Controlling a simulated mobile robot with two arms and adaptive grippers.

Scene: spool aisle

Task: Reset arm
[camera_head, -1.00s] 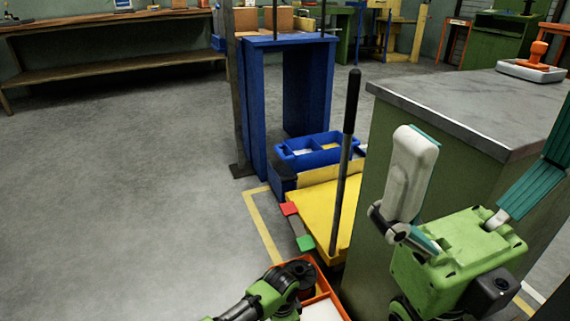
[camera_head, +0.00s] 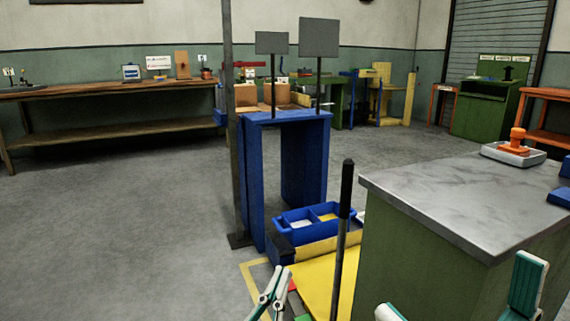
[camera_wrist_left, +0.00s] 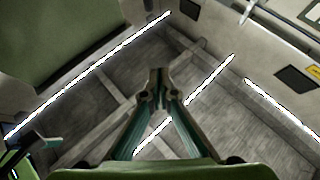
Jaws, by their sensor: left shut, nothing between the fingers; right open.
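My left gripper (camera_head: 279,272) is at the bottom edge of the head view, beside the yellow cart. Its white and teal fingers are together. In the left wrist view its fingertips (camera_wrist_left: 158,80) meet in the middle with nothing between them. My right gripper (camera_head: 457,287) is low at the right of the head view, in front of the green cabinet. Its two fingers stand wide apart and hold nothing. The rest of the right gripper is cut off by the bottom edge.
A green cabinet (camera_head: 440,275) with a grey top stands close at right, bearing a tray with an orange stamp (camera_head: 517,140). A yellow cart (camera_head: 308,283) with a dark upright handle (camera_head: 345,190) and a blue bin (camera_head: 290,238) stands ahead. Beyond is a blue stand (camera_head: 252,185). Floor at left is clear.

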